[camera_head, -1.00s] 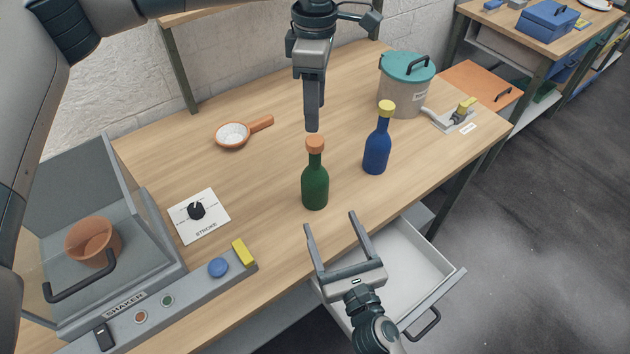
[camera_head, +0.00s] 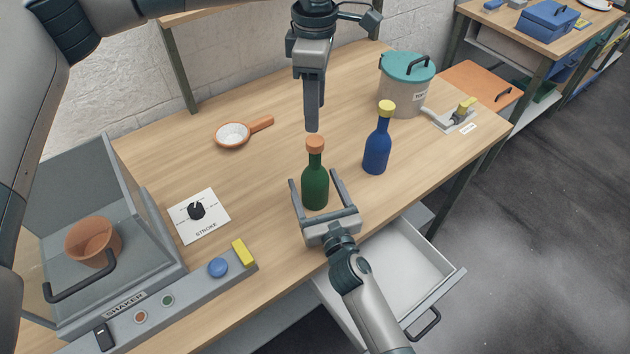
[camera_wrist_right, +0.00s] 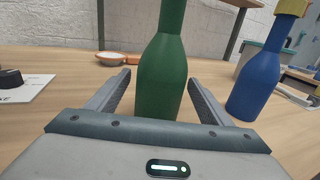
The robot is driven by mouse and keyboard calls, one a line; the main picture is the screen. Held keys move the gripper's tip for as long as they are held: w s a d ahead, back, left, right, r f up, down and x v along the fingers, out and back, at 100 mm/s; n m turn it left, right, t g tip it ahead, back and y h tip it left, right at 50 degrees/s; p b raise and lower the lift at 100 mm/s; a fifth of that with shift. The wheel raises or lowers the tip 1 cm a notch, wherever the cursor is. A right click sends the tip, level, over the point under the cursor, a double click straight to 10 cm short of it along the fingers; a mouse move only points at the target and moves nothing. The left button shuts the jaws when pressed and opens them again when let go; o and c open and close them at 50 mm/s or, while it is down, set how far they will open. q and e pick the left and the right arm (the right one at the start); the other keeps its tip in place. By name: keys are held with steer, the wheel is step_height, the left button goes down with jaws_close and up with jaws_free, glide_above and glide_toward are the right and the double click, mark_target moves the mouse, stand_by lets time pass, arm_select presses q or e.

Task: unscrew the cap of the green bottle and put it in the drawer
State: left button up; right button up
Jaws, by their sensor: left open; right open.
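The green bottle (camera_head: 315,187) stands upright on the table with its orange cap (camera_head: 315,145) on top. My right gripper (camera_head: 313,178) is open, with one finger on each side of the bottle's body. In the right wrist view the bottle (camera_wrist_right: 163,75) stands between the two fingers (camera_wrist_right: 160,88), with no clear contact. My left gripper (camera_head: 313,128) points down just above the orange cap. Its fingers overlap in this view, so the gap between them is hidden. The drawer (camera_head: 400,265) is pulled out below the table's front edge, and its visible floor is bare.
A blue bottle (camera_head: 377,152) with a yellow cap stands to the right of the green one. A lidded pot (camera_head: 404,95), an orange-handled dish (camera_head: 233,135) and a shaker box (camera_head: 110,290) are also on the table. My right forearm passes over the drawer.

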jaws_close()
stand_by(0.3)
arm_select(q)
steer(key=shift+m, duration=0.3)
steer(key=m, duration=2.6)
